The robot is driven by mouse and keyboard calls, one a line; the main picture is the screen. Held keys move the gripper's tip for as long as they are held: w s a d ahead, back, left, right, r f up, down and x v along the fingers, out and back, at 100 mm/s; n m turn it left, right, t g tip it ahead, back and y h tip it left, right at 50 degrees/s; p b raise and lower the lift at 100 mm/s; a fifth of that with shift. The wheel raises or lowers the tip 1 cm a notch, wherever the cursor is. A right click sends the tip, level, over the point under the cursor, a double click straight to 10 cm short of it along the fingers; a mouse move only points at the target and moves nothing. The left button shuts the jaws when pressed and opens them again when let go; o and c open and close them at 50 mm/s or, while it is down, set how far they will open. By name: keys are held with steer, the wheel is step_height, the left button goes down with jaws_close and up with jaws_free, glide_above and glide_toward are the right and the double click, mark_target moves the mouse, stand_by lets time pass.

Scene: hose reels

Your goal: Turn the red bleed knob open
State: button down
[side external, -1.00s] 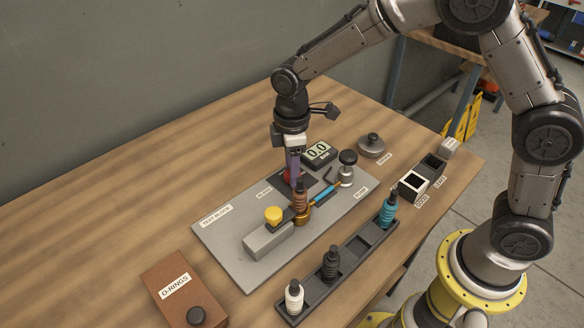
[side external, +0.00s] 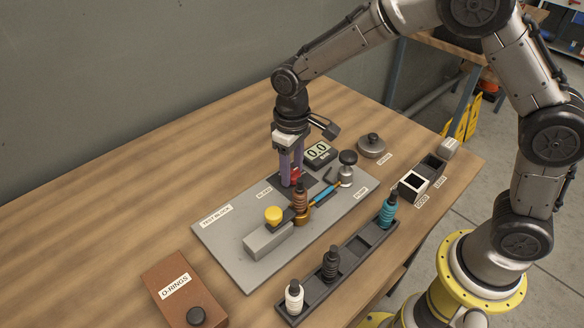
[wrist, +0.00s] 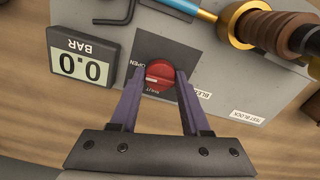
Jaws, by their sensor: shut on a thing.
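The red bleed knob (wrist: 160,74) sits on a dark square plate on the grey test block board, with OPEN and SHUT lettering around it. In the wrist view my gripper (wrist: 159,79) has a purple finger on each side of the knob, closed on it. In the side external view my gripper (side external: 292,178) points straight down at the knob (side external: 296,174), which is partly hidden by the fingers. Which marking the knob points to is not clear. The gauge (wrist: 83,62) beside it reads 0.0 BAR.
A tray (side external: 350,255) with several bottle-like parts lies in front.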

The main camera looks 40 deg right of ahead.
mark_target(292, 171)
steer(key=shift+r+m, duration=0.15)
steer(key=shift+m, duration=0.25)
steer(key=shift+c, duration=1.9)
jaws_free()
step_height(292, 171, up, 14)
